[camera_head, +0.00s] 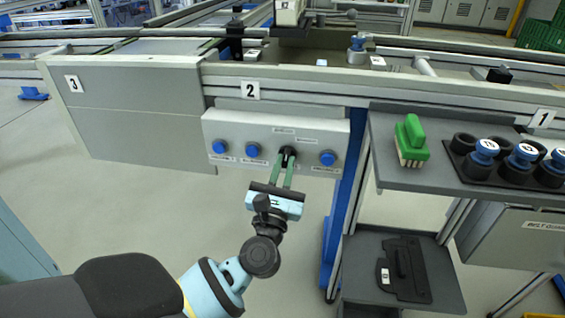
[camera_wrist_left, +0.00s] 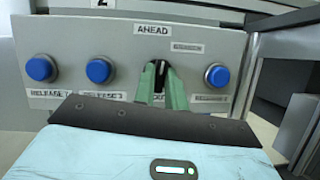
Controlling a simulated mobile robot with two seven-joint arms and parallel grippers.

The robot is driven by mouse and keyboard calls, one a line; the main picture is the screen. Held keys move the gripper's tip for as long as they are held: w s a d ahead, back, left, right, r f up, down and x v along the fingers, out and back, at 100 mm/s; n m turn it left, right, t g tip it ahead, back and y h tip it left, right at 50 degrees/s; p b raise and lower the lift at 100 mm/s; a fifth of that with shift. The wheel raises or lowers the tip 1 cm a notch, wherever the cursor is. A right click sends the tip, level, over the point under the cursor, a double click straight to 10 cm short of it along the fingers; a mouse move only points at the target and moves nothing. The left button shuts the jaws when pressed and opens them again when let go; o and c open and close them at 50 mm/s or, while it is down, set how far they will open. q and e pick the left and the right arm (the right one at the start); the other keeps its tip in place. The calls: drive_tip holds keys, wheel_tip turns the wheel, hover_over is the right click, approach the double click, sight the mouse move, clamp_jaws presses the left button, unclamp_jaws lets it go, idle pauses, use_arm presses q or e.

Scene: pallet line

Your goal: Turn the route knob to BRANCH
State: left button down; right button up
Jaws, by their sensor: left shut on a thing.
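The black route knob (camera_wrist_left: 160,74) sits on the grey control panel (camera_head: 222,124) under the sign 2. It also shows in the head view (camera_head: 288,152). My left gripper (camera_head: 286,162) reaches the panel from below, its two green fingers shut on the knob, one on each side. In the left wrist view, the knob stands roughly upright below the AHEAD label (camera_wrist_left: 153,29); the fingers hide part of it. A smaller label (camera_wrist_left: 187,47) at its upper right is too blurred to read. My right gripper is not in view.
Blue buttons flank the knob: two at left (camera_wrist_left: 40,68) (camera_wrist_left: 100,70), one at right (camera_wrist_left: 217,75). A blue post (camera_head: 347,190) stands right of the panel. A shelf (camera_head: 400,172) there holds a green brush (camera_head: 411,140) and several blue-topped black pieces.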

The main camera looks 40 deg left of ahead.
use_arm(q)
drive_tip(key=shift+r+m+h+p, duration=0.2)
drive_tip(key=shift+m+h+p, duration=0.2)
drive_tip(key=shift+m, duration=0.3)
drive_tip(key=m+h+p, duration=0.2)
drive_tip(key=m+p, duration=0.2)
drive_tip(key=m+h+p, duration=0.2)
drive_tip(key=m+p, duration=0.1)
drive_tip(key=m, duration=0.1)
drive_tip(key=shift+s+a+r+t+p, duration=0.1)
drive_tip(key=shift+t+p, duration=0.2)
drive_tip(key=shift+p, duration=0.1)
drive_tip(key=m+h+p, duration=0.1)
drive_tip(key=m+p, duration=0.1)
drive_tip(key=m, duration=0.1)
drive_tip(key=shift+p, duration=0.3)
drive_tip(key=shift+m+h+p, duration=0.3)
drive_tip(key=shift+m+p, duration=0.1)
drive_tip(key=shift+p, duration=0.15)
drive_tip(key=shift+f+m+p, duration=0.2)
drive_tip(key=shift+m+p, duration=0.15)
drive_tip(key=shift+m, duration=0.05)
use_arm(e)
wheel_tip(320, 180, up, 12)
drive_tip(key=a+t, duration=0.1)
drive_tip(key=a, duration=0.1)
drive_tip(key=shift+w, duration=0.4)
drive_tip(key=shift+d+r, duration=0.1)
